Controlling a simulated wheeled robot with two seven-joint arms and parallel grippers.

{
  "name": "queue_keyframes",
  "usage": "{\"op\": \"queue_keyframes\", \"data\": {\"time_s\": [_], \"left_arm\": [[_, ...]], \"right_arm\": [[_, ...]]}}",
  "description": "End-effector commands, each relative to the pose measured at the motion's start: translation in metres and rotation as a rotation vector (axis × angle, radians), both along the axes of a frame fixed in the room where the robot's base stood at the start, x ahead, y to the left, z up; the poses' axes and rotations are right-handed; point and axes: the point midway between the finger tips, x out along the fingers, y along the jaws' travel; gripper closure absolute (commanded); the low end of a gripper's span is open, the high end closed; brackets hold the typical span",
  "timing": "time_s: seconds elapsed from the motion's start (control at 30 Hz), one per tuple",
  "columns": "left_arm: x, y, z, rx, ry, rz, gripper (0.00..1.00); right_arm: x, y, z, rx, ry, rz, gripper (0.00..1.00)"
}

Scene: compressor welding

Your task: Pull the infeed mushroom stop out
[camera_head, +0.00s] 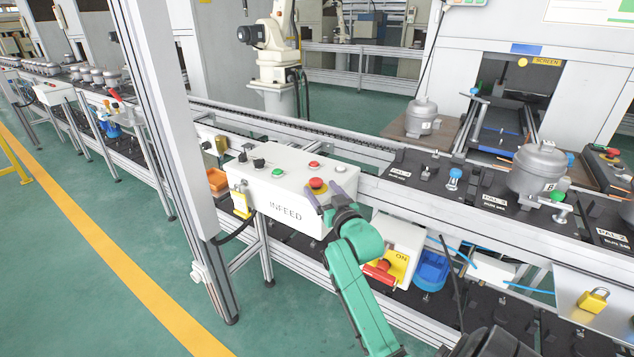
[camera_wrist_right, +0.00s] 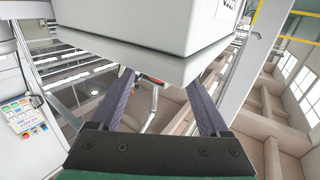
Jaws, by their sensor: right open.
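The white INFEED box (camera_head: 285,195) stands on the conveyor frame in the head view. The red infeed mushroom stop (camera_head: 316,184) sits on its top, near the right front corner. My right gripper (camera_head: 324,193) is open, its two purple fingers on either side of the stop in the head view. I cannot tell whether they touch it. In the right wrist view, the box (camera_wrist_right: 150,30) fills the top, and a small red edge (camera_wrist_right: 152,81), probably the stop, shows between the open fingers. My left gripper is not in view.
Green (camera_head: 278,172) and red (camera_head: 313,164) buttons and black knobs share the box top. A yellow padlock (camera_head: 240,203) hangs at its left side. A grey upright post (camera_head: 165,130) stands left of the box. A red-handled ON switch (camera_head: 380,271) is below right.

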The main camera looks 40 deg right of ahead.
Motion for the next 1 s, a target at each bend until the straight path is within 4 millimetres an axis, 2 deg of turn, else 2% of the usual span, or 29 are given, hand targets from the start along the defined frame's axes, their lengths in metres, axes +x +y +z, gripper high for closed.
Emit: {"op": "queue_keyframes", "data": {"time_s": [0.1,0.2,0.47,0.5,0.57,0.6,0.7,1.0], "left_arm": [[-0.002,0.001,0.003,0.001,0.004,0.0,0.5],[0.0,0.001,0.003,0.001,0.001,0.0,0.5],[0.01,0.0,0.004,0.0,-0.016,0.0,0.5],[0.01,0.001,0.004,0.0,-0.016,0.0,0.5],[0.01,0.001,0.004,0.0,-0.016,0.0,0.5],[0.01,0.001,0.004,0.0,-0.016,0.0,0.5],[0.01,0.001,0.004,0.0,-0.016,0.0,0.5],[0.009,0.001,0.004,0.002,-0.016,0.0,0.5]], "right_arm": [[0.023,-0.007,0.002,-0.001,-0.002,0.0,0.21],[0.034,-0.01,0.001,0.0,-0.001,0.001,0.21],[0.037,-0.011,0.0,-0.001,0.0,0.001,0.21],[0.037,-0.011,0.0,-0.001,0.0,0.001,0.29],[0.037,-0.011,0.0,-0.001,0.0,0.001,0.52],[0.037,-0.011,0.0,-0.001,0.0,0.001,0.67],[0.037,-0.011,0.0,-0.001,0.0,0.001,1.0],[0.036,-0.011,0.0,-0.001,0.0,0.001,1.0]]}}
